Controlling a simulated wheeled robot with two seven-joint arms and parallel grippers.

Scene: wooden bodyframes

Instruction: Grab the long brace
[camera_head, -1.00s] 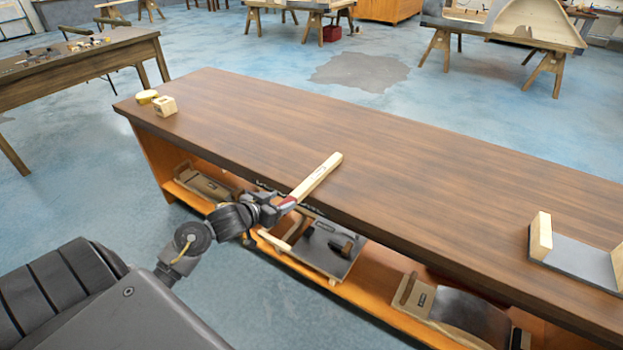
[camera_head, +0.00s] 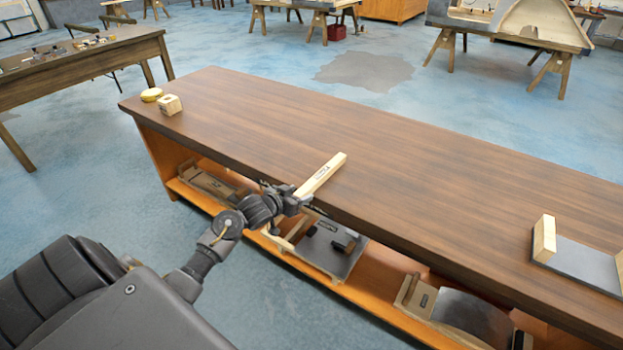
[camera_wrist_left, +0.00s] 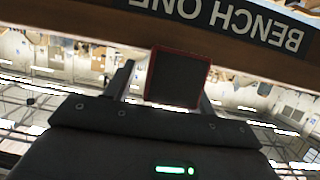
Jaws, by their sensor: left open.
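The long brace (camera_head: 322,174) is a pale wooden bar lying on the brown bench top (camera_head: 420,190), with its near end sticking out past the front edge. My left gripper (camera_head: 300,196) is open at that near end. In the left wrist view, a dark square end face with a red rim (camera_wrist_left: 178,78) shows between the two spread fingers of the left gripper (camera_wrist_left: 163,92); it appears to be the brace's end. I cannot tell whether the fingers touch it. My right gripper is not in view.
The bench edge carries a "BENCH ONE" label (camera_wrist_left: 240,22), close ahead of the fingers. A wooden block (camera_head: 170,104) and a yellow round item (camera_head: 151,94) sit at the far left. A grey plate with wooden ends (camera_head: 580,256) sits at right.

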